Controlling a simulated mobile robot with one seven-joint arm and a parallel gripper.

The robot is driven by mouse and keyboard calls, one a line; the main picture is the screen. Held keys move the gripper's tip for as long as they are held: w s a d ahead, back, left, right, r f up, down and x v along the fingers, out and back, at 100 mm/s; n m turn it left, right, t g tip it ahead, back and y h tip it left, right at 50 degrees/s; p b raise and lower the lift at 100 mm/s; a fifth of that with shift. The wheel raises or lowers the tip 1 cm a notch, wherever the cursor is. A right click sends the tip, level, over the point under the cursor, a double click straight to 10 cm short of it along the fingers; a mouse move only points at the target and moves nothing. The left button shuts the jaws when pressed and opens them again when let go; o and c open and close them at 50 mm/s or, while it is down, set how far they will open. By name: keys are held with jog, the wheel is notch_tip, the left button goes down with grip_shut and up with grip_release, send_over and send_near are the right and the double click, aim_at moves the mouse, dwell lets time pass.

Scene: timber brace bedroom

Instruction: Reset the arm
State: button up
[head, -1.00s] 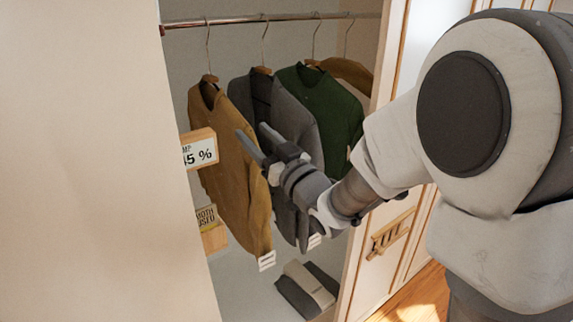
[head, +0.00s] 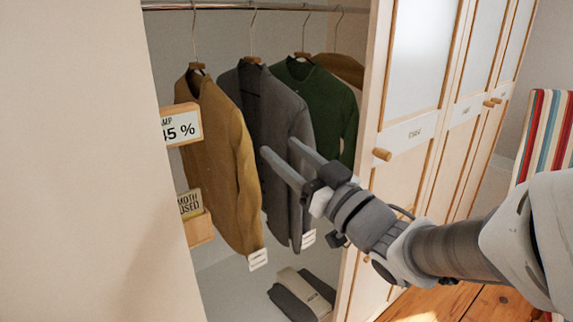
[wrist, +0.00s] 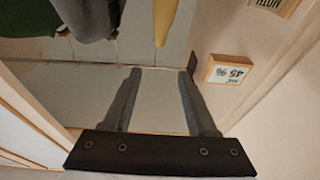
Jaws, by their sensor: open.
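My gripper (head: 284,160) is open and empty in the head view, its two fingers pointing left in front of the grey jacket (head: 272,125) at the wardrobe opening. I cannot tell whether a fingertip touches the jacket. In the wrist view my gripper (wrist: 160,75) shows both fingers spread apart with nothing between them but the bare wardrobe interior. My arm reaches in from the right edge of the head view.
A mustard jacket (head: 218,160) and a green jacket (head: 325,110) hang beside the grey one on the rail (head: 240,6). Two wooden-framed signs (head: 183,126) are at the left panel. Folded cloth (head: 302,293) lies below. Closed doors (head: 410,130) and a striped chair (head: 547,135) are right.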

jog(key=s+d+f+m+g+h+b, duration=0.25)
jog(key=d+f+m+h, duration=0.5)
jog(key=d+h, duration=0.6)
jog(key=s+f+g, duration=0.4)
jog(key=s, duration=0.4)
jog(key=s+f+g, duration=0.4)
jog(key=s, duration=0.4)
notch_tip(320, 180, up, 15)
jog(key=p, duration=1.5)
jog(key=shift+w+a+f+y+p, duration=0.15)
jog(key=shift+w+a+y+p, duration=0.1)
jog(key=shift+a+y+p, duration=0.1)
